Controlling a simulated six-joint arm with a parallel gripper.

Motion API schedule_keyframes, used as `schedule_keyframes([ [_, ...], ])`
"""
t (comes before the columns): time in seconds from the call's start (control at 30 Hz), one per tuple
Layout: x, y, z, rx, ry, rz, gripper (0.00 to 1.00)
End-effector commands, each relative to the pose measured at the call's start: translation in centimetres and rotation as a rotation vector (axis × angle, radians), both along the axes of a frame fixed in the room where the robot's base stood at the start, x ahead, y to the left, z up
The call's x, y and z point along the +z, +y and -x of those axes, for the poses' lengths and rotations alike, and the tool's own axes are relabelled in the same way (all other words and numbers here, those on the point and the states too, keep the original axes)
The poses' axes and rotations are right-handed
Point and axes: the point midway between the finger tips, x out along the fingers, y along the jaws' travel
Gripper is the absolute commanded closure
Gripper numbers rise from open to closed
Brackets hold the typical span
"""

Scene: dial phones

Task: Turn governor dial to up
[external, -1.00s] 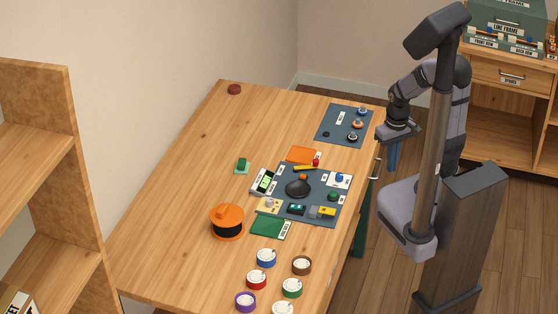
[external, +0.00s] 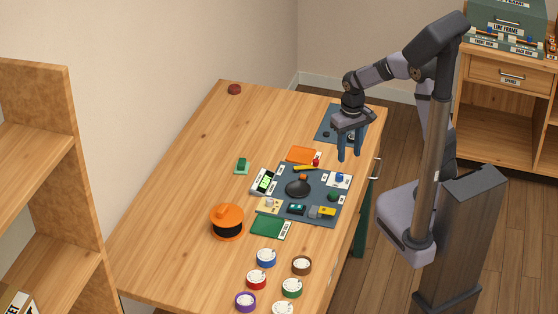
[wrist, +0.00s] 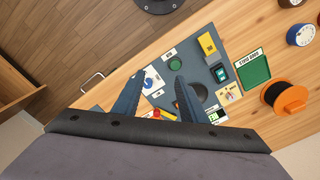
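I cannot tell which piece is the governor dial; no readable label names it. Several round dials with white faces and coloured rims, such as a blue one (external: 266,257) and a brown one (external: 301,265), lie at the front of the table. A dark mat (external: 335,216) in the middle carries a black round dish (external: 298,188), a green round knob (external: 333,196) and small parts. My gripper (external: 349,158) is open and empty above the table, near the back edge of this mat. In the wrist view its fingers (wrist: 161,76) are spread over the mat, with the green knob (wrist: 175,64) beyond.
A second dark mat (external: 327,125) at the back right is partly hidden by my gripper. An orange spool (external: 227,222), a green tray (external: 270,227) and an orange tray (external: 303,154) stand nearby. The table's left side is mostly clear.

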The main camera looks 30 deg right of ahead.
Motion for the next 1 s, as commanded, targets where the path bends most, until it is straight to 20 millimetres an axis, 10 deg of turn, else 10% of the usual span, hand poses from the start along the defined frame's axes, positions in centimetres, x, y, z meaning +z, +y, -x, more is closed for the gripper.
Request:
schedule_keyframes([
  [0.23, -3.3, 10.5, -6.1, 0.042, 0.003, 0.001, 0.61],
  [0.5, -6.6, 20.4, -7.9, 0.067, 0.002, 0.001, 0.61],
  [1.0, -8.2, 24.4, -7.7, 0.073, 0.001, 0.0, 0.61],
])
